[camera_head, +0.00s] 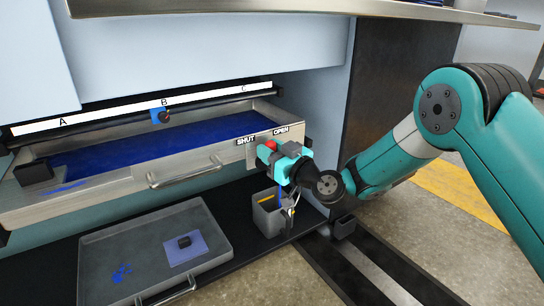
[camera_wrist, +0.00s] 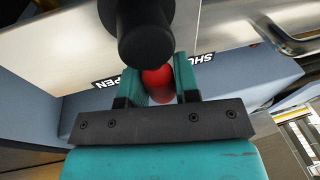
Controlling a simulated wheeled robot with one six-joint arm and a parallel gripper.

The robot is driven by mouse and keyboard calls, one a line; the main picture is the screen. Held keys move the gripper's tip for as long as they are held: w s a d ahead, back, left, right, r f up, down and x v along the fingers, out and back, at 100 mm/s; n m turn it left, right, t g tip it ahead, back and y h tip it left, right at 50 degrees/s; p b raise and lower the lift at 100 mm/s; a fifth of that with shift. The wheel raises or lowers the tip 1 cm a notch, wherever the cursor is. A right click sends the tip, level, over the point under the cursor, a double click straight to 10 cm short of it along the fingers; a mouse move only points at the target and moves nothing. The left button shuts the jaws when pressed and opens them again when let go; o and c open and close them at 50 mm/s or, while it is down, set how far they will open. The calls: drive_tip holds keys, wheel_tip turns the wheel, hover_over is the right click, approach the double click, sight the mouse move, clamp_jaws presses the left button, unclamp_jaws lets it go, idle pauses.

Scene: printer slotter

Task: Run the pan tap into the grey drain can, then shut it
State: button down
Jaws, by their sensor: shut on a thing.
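The pan tap's red handle (camera_head: 270,145) is at the right end of the pan's front, by the SHUT label (camera_head: 245,141) and the OPEN label (camera_head: 281,130). My gripper (camera_head: 266,150) is shut on this handle. In the wrist view the red handle (camera_wrist: 158,82) sits between the two teal fingers of my gripper (camera_wrist: 160,86), beside a black round part (camera_wrist: 146,35). The pan (camera_head: 150,185) holds blue liquid. The grey drain can (camera_head: 264,218) stands below the tap. A thin blue streak shows above the can; my gripper partly covers the tap.
A grey tray (camera_head: 100,250) with blue splashes and a small black block on a pale sheet lies at lower left. A pan handle (camera_head: 185,175) juts forward. A cabinet wall (camera_head: 335,120) stands right of the tap. Open floor lies at right.

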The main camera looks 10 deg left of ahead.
drive_tip(key=m, duration=0.2)
drive_tip(key=w+d+m+t, duration=0.1)
drive_tip(key=m, duration=0.2)
drive_tip(key=shift+d+f+b, duration=0.2)
drive_tip(key=shift+b, duration=0.1)
drive_tip(key=shift+w+d+f+m+t+h, duration=0.15)
drive_tip(key=shift+m+t, duration=0.1)
drive_tip(key=shift+m, duration=0.45)
drive_tip(key=shift+w+d+m+t+h, duration=0.15)
drive_tip(key=shift+m+t, duration=0.15)
drive_tip(key=shift+m, duration=0.4)
drive_tip(key=shift+w+d+f+m+t+h, duration=0.15)
drive_tip(key=shift+m+t, duration=0.1)
drive_tip(key=shift+m, duration=0.45)
drive_tip(key=c, duration=0.8)
unclamp_jaws()
drive_tip(key=shift+c, duration=0.2)
